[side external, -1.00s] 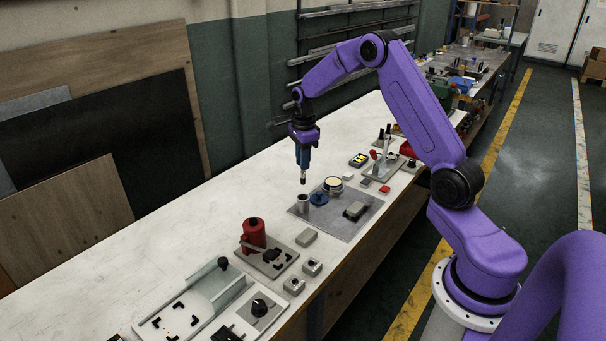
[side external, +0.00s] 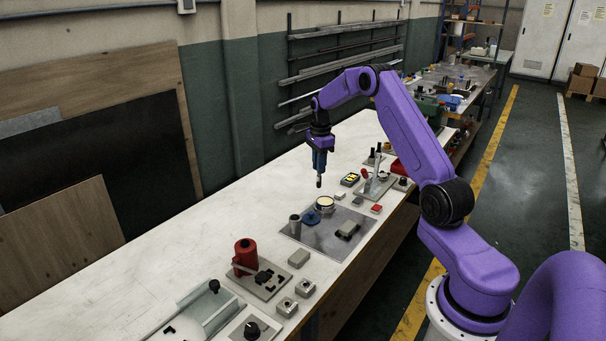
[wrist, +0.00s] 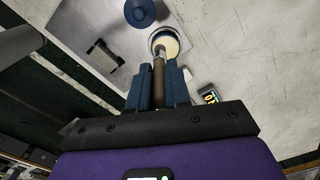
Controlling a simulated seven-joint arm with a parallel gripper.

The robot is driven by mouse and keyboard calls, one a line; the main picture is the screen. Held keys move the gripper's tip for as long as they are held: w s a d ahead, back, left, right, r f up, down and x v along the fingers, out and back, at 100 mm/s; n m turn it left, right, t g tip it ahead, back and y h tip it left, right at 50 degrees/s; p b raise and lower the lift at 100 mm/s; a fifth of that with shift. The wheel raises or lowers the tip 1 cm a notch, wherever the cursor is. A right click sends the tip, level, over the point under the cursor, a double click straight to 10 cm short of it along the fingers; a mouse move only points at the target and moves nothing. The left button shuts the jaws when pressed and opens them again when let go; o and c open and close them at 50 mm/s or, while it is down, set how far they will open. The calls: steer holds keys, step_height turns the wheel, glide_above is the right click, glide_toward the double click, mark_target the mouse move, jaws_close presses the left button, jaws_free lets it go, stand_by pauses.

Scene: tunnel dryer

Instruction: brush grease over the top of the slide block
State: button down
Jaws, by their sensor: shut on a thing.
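My gripper (side external: 319,170) points down with its blue fingers shut on a slim brush (side external: 319,182). In the wrist view the brush (wrist: 159,64) stands out between the fingers toward an open tin (wrist: 165,38) of cream-coloured grease. In the side view the brush tip is above the tin (side external: 325,204), apparently apart from it. The slide block (side external: 348,229), a grey block with a darker base, lies on a grey plate (side external: 318,243), to the right of the tin. Its top looks bare. It also shows in the wrist view (wrist: 104,54).
A yellow-screened meter (side external: 350,179) and a lever clamp (side external: 377,184) are behind. A red cylinder fixture (side external: 246,254) stands nearer. The bench's left side is clear.

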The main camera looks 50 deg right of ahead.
steer(key=d+f, duration=0.3)
steer(key=f, duration=0.3)
steer(key=shift+s, duration=0.35)
steer(key=shift+d+f, duration=0.1)
steer(key=shift+f, duration=0.45)
stand_by(1.8)
steer(key=shift+r, duration=0.15)
step_height(320, 180, up, 7)
stand_by(0.8)
stand_by(0.4)
